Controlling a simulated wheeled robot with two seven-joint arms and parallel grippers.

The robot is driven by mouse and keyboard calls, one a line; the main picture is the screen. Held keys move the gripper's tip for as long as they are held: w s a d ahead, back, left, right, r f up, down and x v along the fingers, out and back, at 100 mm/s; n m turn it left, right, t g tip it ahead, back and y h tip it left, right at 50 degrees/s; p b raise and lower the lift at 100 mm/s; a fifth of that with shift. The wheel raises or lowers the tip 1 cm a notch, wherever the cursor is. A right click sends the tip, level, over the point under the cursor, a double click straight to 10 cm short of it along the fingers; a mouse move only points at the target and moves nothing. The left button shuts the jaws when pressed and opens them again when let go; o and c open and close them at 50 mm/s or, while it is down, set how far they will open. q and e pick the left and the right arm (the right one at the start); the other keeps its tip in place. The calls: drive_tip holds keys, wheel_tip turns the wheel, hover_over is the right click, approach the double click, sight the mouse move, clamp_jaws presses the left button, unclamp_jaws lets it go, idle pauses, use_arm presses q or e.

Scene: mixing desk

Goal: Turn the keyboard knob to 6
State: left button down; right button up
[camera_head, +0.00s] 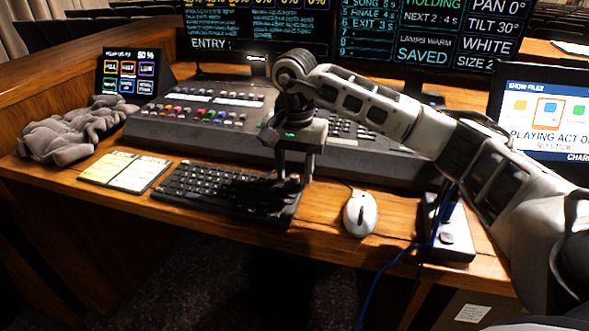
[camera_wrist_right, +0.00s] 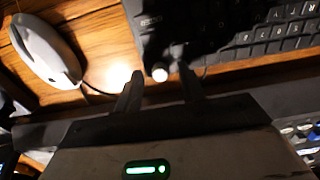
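The black keyboard (camera_head: 215,188) lies on the wooden desk. Its corner with a small round knob (camera_wrist_right: 159,73) shows in the right wrist view; the knob's top is brightly lit, and I cannot read any number or mark on it. My right gripper (camera_head: 295,180) points down over the keyboard's far right corner. In the right wrist view its two fingers (camera_wrist_right: 158,88) are apart, one to each side of the knob, with nothing visibly gripped. I cannot tell whether either finger touches the knob. In the head view the knob is not clearly visible at the fingers. My left gripper is not in view.
A white mouse (camera_head: 360,213) lies right of the keyboard; it also shows in the right wrist view (camera_wrist_right: 45,50). The mixing desk (camera_head: 200,117) stands behind, close to the gripper. A blue cable hangs at the right.

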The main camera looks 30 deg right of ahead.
drive_tip(key=shift+f, duration=0.1)
clamp_jaws()
drive_tip(key=shift+m, duration=0.3)
